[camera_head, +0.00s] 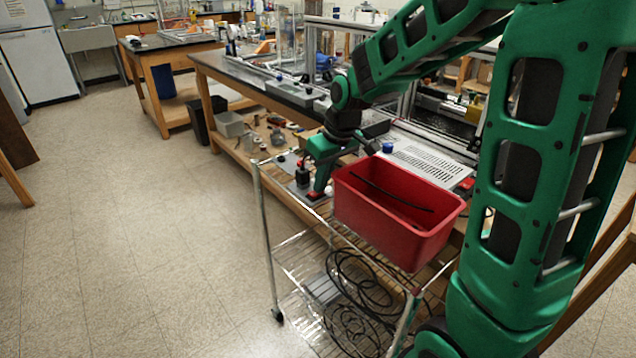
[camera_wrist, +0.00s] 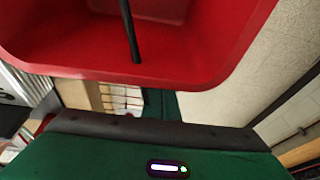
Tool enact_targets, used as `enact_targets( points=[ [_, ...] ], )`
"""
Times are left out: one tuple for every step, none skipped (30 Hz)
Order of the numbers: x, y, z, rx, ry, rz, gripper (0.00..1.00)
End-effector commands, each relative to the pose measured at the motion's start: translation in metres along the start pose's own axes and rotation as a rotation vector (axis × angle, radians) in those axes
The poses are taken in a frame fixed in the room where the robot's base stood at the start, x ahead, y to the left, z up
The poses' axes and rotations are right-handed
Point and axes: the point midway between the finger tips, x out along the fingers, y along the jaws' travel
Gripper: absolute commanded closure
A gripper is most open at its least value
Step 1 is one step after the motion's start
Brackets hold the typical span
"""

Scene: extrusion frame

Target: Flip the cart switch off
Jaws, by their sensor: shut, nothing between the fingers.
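The wire cart (camera_head: 264,222) stands in front of the wooden bench, with chrome posts and wire shelves. On its top left corner is a small dark device (camera_head: 303,177) with red parts near it; I take this for the switch, but its on or off position is too small to tell. My gripper (camera_head: 318,191) points down beside it, left of the red bin, its tip close to a red part (camera_head: 314,196). Contact cannot be told. The gripper looks shut and empty. In the wrist view the switch is not visible.
The open red bin (camera_head: 405,222) sits on the cart right next to my gripper and fills the top of the wrist view (camera_wrist: 225,62). A black cable lies in it. Coiled black cables (camera_head: 350,300) lie on the lower shelf. The floor at left is clear.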

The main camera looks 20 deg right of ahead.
Motion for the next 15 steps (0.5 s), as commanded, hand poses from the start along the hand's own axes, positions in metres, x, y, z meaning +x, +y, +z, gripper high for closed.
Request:
enact_targets(
  points=[
    [0.000,0.000,0.000,0.000,0.000,0.000,1.00],
    [-0.001,0.000,-0.001,0.000,0.000,0.000,1.00],
    [-0.002,0.000,-0.001,-0.001,0.001,0.000,1.00],
    [-0.004,0.000,-0.002,-0.001,0.001,0.000,1.00],
    [-0.006,0.000,-0.003,-0.001,0.002,0.000,1.00],
    [-0.010,0.000,-0.004,-0.001,0.003,0.001,1.00],
    [-0.013,0.001,-0.005,-0.001,0.003,0.001,1.00],
    [-0.018,0.001,-0.007,-0.002,0.003,0.000,1.00],
    [-0.024,0.001,-0.009,-0.002,0.004,0.001,1.00],
    [-0.030,0.002,-0.011,-0.002,0.004,0.001,1.00],
    [-0.035,0.002,-0.013,-0.002,0.004,0.001,1.00],
    [-0.044,0.002,-0.014,-0.003,0.003,0.001,1.00],
    [-0.050,0.001,-0.014,-0.003,0.004,0.001,1.00],
    [-0.057,0.000,-0.014,-0.004,0.005,0.001,1.00],
    [-0.065,-0.001,-0.013,-0.004,0.004,0.000,1.00]
  ],
)
